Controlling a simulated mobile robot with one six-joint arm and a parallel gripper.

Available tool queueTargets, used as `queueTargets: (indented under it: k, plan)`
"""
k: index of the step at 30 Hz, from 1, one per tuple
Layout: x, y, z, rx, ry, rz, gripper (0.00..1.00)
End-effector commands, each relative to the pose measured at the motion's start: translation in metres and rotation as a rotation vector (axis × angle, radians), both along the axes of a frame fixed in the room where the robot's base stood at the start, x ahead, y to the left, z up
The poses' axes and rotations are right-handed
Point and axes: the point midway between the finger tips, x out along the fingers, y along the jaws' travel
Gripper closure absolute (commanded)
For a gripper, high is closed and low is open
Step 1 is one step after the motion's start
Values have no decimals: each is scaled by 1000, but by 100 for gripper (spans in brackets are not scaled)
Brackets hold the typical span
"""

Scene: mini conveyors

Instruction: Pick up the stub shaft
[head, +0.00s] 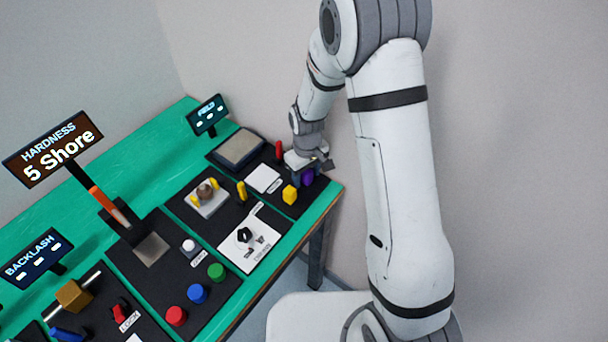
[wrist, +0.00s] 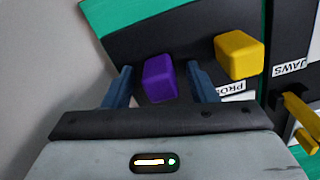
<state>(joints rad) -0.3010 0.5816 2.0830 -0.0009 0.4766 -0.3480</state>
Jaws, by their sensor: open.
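No label in view names the stub shaft, so I cannot tell for sure which piece it is. A purple block-like piece (wrist: 160,79) is between the two blue fingers of my gripper (wrist: 161,70) in the wrist view. The fingers are open, with a gap on each side of it. In the head view, my gripper (head: 306,172) is low over the far right end of the table, and the purple piece (head: 308,178) shows just below it. A yellow block (wrist: 239,55) stands right of the right finger; it also shows in the head view (head: 290,195).
A red upright piece (head: 279,150) and a white card (head: 263,179) are close to my gripper. A grey pad (head: 240,148) lies behind. The green table (head: 330,197) ends just right of the purple piece. A grey wall stands behind.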

Motion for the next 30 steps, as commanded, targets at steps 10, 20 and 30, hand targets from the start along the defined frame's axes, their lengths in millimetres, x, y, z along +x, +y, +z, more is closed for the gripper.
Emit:
queueTargets:
  k: [10, 20, 30]
  plan:
    - [0, 0, 0, 0, 0, -1, 75]
    - [0, -1, 0, 0, 0, -2, 100]
    - [-1, 0, 3, 1, -1, -2, 100]
